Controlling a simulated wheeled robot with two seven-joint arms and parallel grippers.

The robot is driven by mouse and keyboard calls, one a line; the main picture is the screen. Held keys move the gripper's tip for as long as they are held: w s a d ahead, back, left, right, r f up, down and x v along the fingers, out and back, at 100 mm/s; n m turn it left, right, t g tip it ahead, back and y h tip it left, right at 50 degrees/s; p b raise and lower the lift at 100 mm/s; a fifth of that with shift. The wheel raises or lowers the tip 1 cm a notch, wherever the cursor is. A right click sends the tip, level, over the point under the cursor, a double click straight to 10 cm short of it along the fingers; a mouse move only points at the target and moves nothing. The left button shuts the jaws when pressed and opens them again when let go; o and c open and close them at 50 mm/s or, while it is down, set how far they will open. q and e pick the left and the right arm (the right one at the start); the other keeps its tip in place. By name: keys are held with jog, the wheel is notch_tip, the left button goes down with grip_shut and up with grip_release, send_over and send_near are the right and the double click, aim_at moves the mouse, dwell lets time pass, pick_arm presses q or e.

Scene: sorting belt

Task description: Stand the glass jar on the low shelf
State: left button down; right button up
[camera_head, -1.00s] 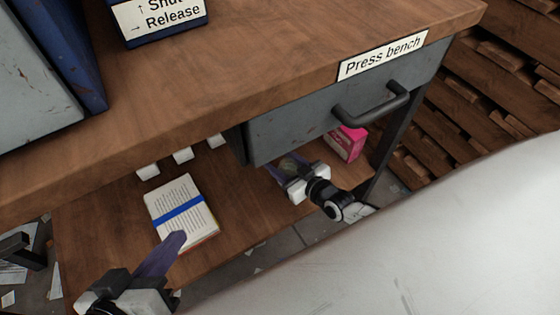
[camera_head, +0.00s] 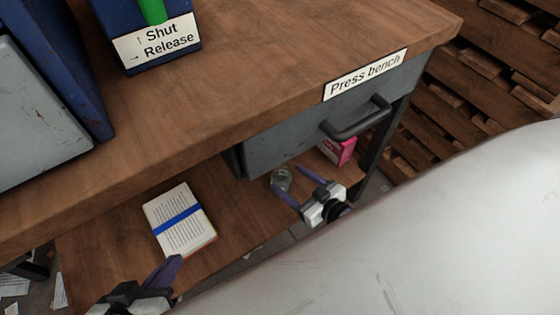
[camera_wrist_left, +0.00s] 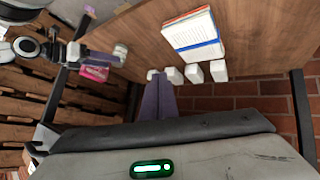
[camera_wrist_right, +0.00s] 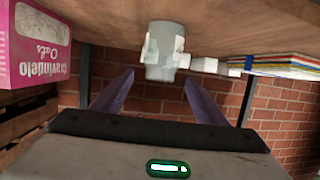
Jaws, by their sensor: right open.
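The glass jar (camera_head: 282,180) stands upright on the low shelf (camera_head: 230,196), beneath the drawer. It also shows in the left wrist view (camera_wrist_left: 120,53) and in the right wrist view (camera_wrist_right: 166,50), with its base on the shelf board. My right gripper (camera_head: 289,177) is open, with its fingers spread and empty. My left gripper (camera_head: 177,262) is shut and empty near the shelf's front edge, close to the book.
A book with a blue band (camera_head: 180,222) lies on the shelf to the left. White blocks (camera_wrist_left: 193,73) sit near the book. The press bench top (camera_head: 250,75) and drawer (camera_head: 300,138) overhang the shelf.

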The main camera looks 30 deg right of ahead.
pick_arm(q)
jog(key=shift+s+a+f+y+p, duration=0.2)
jog(key=shift+a+f+y+p, duration=0.15)
jog(key=shift+a+f, duration=0.15)
pick_arm(e)
jog(key=shift+v, duration=1.75)
pick_arm(q)
jog(key=shift+d, duration=0.1)
